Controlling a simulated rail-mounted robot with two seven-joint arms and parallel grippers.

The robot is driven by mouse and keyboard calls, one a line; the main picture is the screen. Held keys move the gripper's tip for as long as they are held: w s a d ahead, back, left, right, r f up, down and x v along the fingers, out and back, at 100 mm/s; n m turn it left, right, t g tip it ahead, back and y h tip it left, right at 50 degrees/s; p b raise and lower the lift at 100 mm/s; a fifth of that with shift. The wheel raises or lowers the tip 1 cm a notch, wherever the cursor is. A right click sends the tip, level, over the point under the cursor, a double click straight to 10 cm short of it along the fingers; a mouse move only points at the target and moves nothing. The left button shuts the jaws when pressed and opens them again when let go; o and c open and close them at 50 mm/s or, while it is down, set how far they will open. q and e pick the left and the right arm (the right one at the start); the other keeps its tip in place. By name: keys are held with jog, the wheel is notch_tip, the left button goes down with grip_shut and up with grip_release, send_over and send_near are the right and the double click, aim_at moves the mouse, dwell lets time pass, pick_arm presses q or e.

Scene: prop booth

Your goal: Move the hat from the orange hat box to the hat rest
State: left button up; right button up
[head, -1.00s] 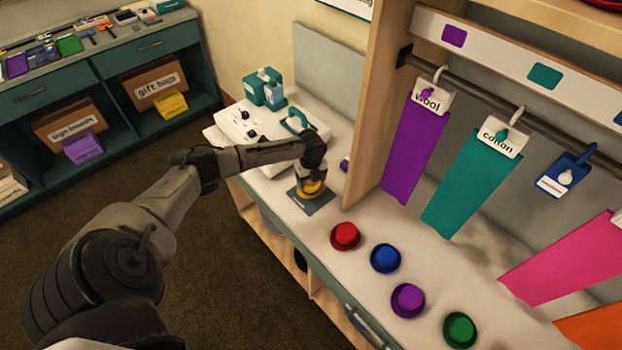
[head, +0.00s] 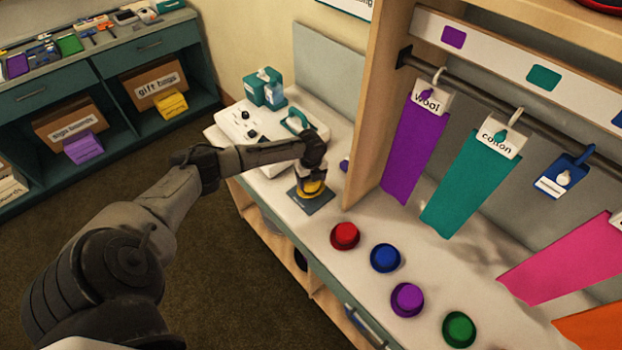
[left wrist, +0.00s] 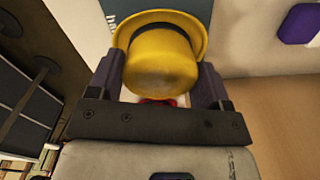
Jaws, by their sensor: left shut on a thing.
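A yellow hat (head: 314,189) with a dark band is between the fingers of my left gripper (head: 311,181), at or just over a dark blue-grey flat plate (head: 318,203) on the white counter. I cannot tell whether the hat touches the plate. In the left wrist view the hat's rounded yellow crown (left wrist: 160,65) fills the space between the two fingers, and its brim shows beyond. My left gripper is shut on the hat. No orange hat box can be made out. My right gripper is not in view.
Red (head: 345,236), blue (head: 385,258), purple (head: 407,299) and green (head: 459,329) hats stand along the counter at right. A wooden upright (head: 375,100) rises close to the plate's right. Scarves, including a teal one (head: 470,185), hang from a rail. A white device (head: 240,124) stands behind.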

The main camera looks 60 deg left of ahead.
pick_arm(q)
jog(key=shift+f, duration=0.2)
jog(key=shift+f+b, duration=0.4)
jog(key=shift+f, duration=0.3)
dwell(0.3)
jog(key=shift+f, duration=0.2)
jog(key=shift+f+b, duration=0.35)
dwell(0.3)
